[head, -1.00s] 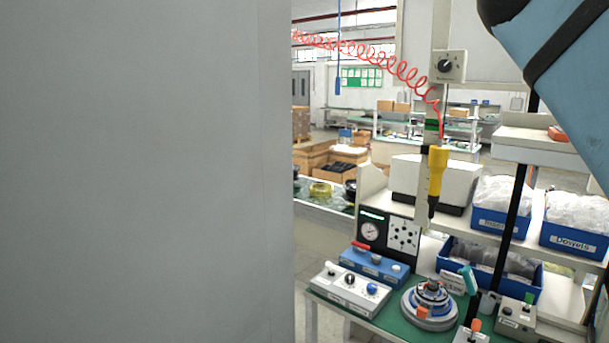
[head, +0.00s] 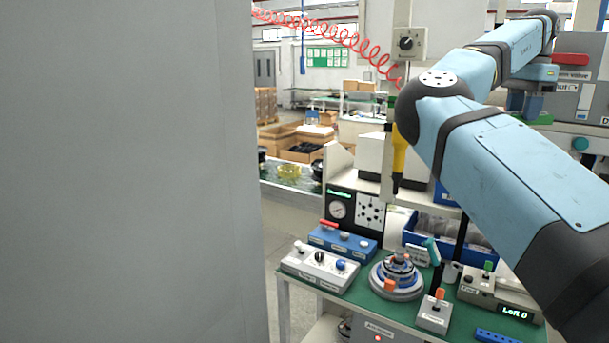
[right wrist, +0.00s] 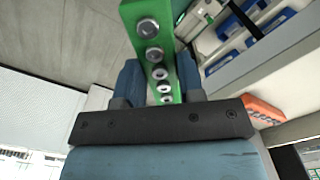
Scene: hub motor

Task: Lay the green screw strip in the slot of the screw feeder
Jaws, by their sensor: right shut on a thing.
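My right gripper (head: 524,104) is at the upper right of the head view, beyond my bent arm. In the right wrist view, the right gripper (right wrist: 160,82) is shut on the green screw strip (right wrist: 143,14), a narrow green bar with several round silver screw heads in a row. The strip sticks out past the blue fingers. A bit of green below the gripper in the head view looks like the same strip (head: 544,119). No part is clearly recognisable as the screw feeder or its slot. My left gripper is out of view.
A large grey panel (head: 125,170) fills the left. A green-topped bench (head: 400,312) holds a round motor fixture (head: 396,278), a white control box (head: 320,268) and a "Left 0" box (head: 500,296). A grey unit with a red handle (head: 571,60) stands at the right.

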